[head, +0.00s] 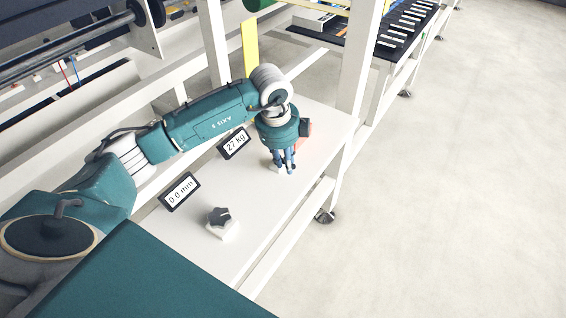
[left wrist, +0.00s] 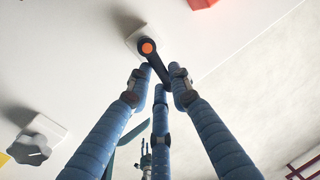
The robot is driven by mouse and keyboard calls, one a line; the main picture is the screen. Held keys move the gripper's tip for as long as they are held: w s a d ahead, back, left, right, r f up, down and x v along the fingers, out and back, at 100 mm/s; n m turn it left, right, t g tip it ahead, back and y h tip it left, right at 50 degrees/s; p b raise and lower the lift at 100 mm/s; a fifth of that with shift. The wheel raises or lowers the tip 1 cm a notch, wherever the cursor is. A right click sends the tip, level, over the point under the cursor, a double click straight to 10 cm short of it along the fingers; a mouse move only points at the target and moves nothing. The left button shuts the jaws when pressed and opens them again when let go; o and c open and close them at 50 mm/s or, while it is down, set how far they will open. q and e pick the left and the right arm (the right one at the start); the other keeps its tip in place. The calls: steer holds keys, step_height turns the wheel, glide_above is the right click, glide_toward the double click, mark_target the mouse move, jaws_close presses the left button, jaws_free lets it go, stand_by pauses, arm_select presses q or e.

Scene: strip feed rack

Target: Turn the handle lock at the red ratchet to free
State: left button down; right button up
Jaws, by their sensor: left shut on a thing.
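The handle lock (left wrist: 149,52) shows in the left wrist view as a dark lever with an orange round centre on a small white base. Its lever slants down and to the right between my fingers. My left gripper (left wrist: 163,76) is shut on this lever. In the head view my left gripper (head: 285,166) points down at the white table and hides most of the handle. A red part (left wrist: 201,3), likely the red ratchet, is cut off at the top of the left wrist view. My right gripper is in neither view.
A dark star knob (head: 219,215) stands on the white table (head: 262,215), nearer to me. Two small displays, reading 27 kg (head: 235,143) and 0.0 mm (head: 180,191), stand at the table's left. A white frame post (head: 358,65) rises behind the gripper. Open floor lies right.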

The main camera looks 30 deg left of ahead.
arm_select(q)
steer(key=shift+w+d+r+n, duration=0.15)
steer(key=shift+w+n, duration=0.25)
steer(key=shift+n, duration=0.3)
steer(key=c, duration=1.8)
jaws_free()
steer(key=shift+o, duration=1.2)
steer(key=shift+s, duration=0.1)
step_height(320, 180, up, 12)
steer(key=s, duration=0.2)
steer(key=shift+s, duration=0.15)
